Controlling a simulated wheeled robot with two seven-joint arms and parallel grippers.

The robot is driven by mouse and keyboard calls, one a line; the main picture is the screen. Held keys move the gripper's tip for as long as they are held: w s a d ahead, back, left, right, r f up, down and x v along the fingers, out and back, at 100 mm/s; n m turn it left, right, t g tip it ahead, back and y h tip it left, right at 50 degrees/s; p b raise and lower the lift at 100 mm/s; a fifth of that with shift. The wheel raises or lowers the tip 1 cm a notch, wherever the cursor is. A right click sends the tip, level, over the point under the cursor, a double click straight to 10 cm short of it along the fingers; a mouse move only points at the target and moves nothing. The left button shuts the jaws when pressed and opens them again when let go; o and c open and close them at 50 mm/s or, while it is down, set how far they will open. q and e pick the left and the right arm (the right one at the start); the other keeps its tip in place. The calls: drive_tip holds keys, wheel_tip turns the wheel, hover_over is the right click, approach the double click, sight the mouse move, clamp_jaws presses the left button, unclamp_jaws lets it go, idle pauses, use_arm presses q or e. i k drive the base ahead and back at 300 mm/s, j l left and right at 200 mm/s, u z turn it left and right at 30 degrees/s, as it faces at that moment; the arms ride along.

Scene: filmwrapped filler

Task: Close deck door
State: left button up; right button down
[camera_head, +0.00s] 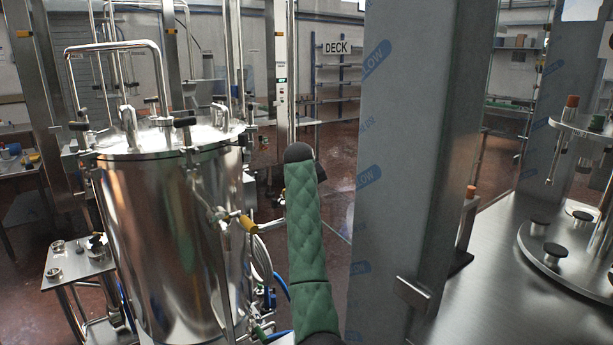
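A metal bracket (413,292) sits low on the post. One of my arms, in a green quilted sleeve, rises from the bottom middle with a rounded black end, left of the post. I cannot tell which arm it is. No gripper fingers show.
A large steel tank (165,240) with clamps and pipes stands at the left, with a small side table (78,266) beside it. A steel worktop (490,290) with a round fixture (570,262) is at the right. Shelves (338,85) stand behind on the reddish floor.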

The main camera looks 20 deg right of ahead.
sight(342, 47)
drive_tip(key=i, duration=1)
